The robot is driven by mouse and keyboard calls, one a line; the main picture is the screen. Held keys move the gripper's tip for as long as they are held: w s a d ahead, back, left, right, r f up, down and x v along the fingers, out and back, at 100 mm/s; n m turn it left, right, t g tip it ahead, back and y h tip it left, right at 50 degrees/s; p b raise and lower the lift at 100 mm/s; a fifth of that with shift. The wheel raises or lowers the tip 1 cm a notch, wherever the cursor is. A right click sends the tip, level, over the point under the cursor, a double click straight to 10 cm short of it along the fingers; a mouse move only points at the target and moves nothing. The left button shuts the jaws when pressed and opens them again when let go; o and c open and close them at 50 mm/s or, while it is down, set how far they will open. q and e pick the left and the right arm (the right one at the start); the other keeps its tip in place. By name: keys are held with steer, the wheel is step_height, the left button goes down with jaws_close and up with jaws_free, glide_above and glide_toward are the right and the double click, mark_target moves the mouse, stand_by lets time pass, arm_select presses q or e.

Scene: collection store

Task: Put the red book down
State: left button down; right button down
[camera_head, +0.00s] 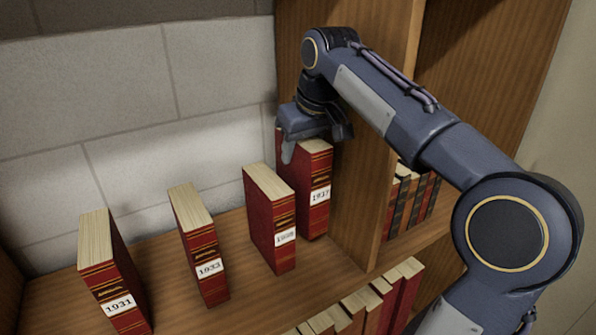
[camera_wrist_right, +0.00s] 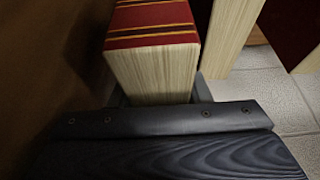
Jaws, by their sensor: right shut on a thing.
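The red book labelled what looks like 1937 (camera_head: 318,170) is upright at the right end of the shelf bay, close beside the wooden divider (camera_head: 362,190). My right gripper (camera_head: 312,140) is shut on its upper part from above. In the right wrist view the gripper's fingers (camera_wrist_right: 158,98) are on either side of the cream page block of the red book (camera_wrist_right: 152,70). The book's foot appears to be at the shelf board (camera_head: 180,260), but I cannot tell whether it bears on it. My left gripper is not in view.
Three similar red books stand apart to the left: 1931 (camera_head: 105,265), 1933 (camera_head: 200,250) and one that may read 1938 (camera_head: 268,215), very near the held book. Gaps separate the left ones. More books (camera_head: 410,205) stand beyond the divider and on the shelf below (camera_head: 375,305).

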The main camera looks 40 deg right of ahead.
mark_target(298, 177)
steer(key=shift+b+x, duration=0.3)
steer(key=shift+x, duration=0.65)
steer(key=shift+f, duration=0.5)
step_height(298, 177, down, 4)
steer(key=shift+r+b, duration=0.2)
steer(key=shift+b, duration=0.2)
steer(key=shift+w+f, duration=0.25)
steer(key=shift+f, duration=0.1)
steer(key=c, duration=1)
jaws_free()
steer(key=shift+f, duration=0.1)
steer(key=shift+c, duration=0.2)
steer(key=shift+s, duration=0.1)
